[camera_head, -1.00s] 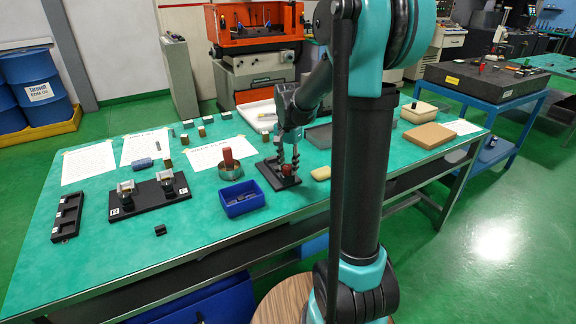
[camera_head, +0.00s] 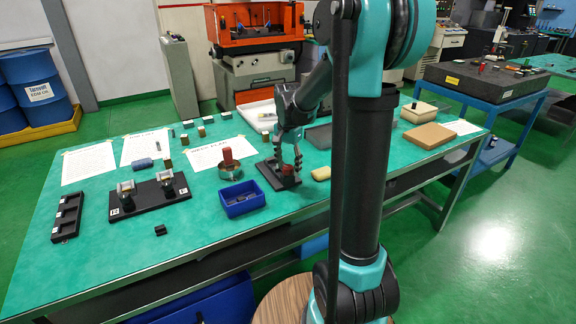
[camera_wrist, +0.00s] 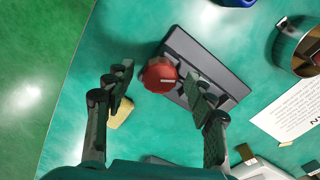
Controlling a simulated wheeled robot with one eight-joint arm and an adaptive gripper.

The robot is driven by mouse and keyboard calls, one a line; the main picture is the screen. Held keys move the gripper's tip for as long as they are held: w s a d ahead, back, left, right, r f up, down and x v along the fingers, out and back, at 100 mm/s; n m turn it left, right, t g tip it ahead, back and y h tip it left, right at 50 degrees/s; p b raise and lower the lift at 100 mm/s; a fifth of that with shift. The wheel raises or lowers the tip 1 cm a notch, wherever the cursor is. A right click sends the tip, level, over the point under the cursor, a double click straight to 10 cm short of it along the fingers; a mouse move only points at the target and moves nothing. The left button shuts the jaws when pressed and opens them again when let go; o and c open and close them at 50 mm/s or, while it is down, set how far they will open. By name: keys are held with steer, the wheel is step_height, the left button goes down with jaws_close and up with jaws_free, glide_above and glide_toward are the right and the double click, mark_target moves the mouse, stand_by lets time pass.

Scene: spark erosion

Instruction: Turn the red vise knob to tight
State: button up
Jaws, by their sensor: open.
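The red vise knob (camera_wrist: 159,75) has a white mark on it and sits at the edge of a dark vise plate (camera_wrist: 220,78) in the wrist view. In the head view, the knob (camera_head: 287,169) stands at the right of the black plate (camera_head: 266,176), partly covered by the fingers. My gripper (camera_wrist: 158,84) is open, with one finger on each side of the knob. In the wrist view, the left finger is apart from the knob. Whether the right finger touches it, I cannot tell. The gripper (camera_head: 288,158) comes down from above in the head view.
A yellow block (camera_head: 321,173) lies right of the vise. A blue bin (camera_head: 242,198) and a round metal cup (camera_head: 229,170) with a red piece stand to its left. A black fixture (camera_head: 150,195) is farther left. The front of the green table is mostly clear.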

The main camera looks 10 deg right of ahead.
mark_target(288, 167)
step_height(288, 167, up, 12)
stand_by(0.6)
steer(key=shift+f, duration=0.1)
steer(key=s+d+f+n+t, duration=0.1)
steer(key=s+f+n, duration=0.3)
steer(key=s+f, duration=0.5)
steer(key=s+d+f+n+t, duration=0.2)
steer(key=s+f+n, duration=0.3)
steer(key=s+f, duration=0.4)
steer(key=s+t, duration=0.1)
steer(key=s, duration=0.2)
steer(key=shift+s+d+f+n, duration=0.15)
steer(key=shift+s+f+n, duration=0.1)
steer(key=shift+f+n, duration=0.05)
